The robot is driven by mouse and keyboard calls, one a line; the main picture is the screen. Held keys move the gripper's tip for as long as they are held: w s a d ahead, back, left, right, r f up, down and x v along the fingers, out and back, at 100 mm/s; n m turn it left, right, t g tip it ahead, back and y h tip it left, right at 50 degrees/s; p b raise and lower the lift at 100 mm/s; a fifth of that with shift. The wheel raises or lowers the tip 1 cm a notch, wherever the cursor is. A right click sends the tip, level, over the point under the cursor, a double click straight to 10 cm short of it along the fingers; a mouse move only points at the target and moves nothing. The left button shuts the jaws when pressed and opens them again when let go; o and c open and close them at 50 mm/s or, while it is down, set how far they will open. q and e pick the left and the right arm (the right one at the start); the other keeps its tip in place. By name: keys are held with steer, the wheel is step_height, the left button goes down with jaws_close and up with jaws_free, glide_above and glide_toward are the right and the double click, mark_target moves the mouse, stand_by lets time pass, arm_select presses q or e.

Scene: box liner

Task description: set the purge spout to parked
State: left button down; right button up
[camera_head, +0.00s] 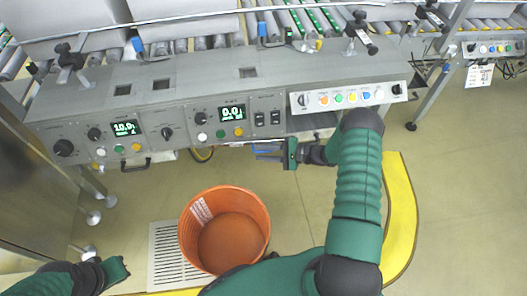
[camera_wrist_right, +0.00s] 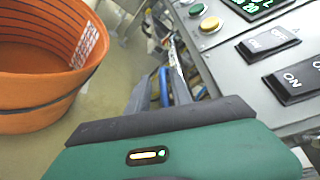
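A blue bar-like part (camera_head: 267,151), possibly the purge spout or its handle, shows below the front edge of the grey control console. My right gripper (camera_head: 266,152) is at this part, its fingers pointing left under the console. In the right wrist view the blue part (camera_wrist_right: 163,87) lies between the two fingers (camera_wrist_right: 162,85), which stand apart; I cannot tell whether they touch it. Much of the part is hidden by the fingers. My left gripper (camera_head: 118,270) is low at the left, away from the console, and its finger opening cannot be made out.
An orange bin (camera_head: 226,229) stands on the floor below the console, beside a white floor grate (camera_head: 172,258). The grey console (camera_head: 190,85) carries knobs, displays and switches just above my right gripper. A yellow curved floor edge (camera_head: 401,220) lies at right.

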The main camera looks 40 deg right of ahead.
steer(key=shift+o, duration=0.2)
steer(key=shift+w, duration=0.15)
steer(key=shift+r, duration=0.15)
steer(key=shift+r, duration=0.1)
steer(key=p+v, duration=0.4)
steer(key=v, duration=1.2)
steer(key=shift+s+p, duration=0.3)
steer(key=shift+s, duration=0.1)
steer(key=shift+d, duration=0.15)
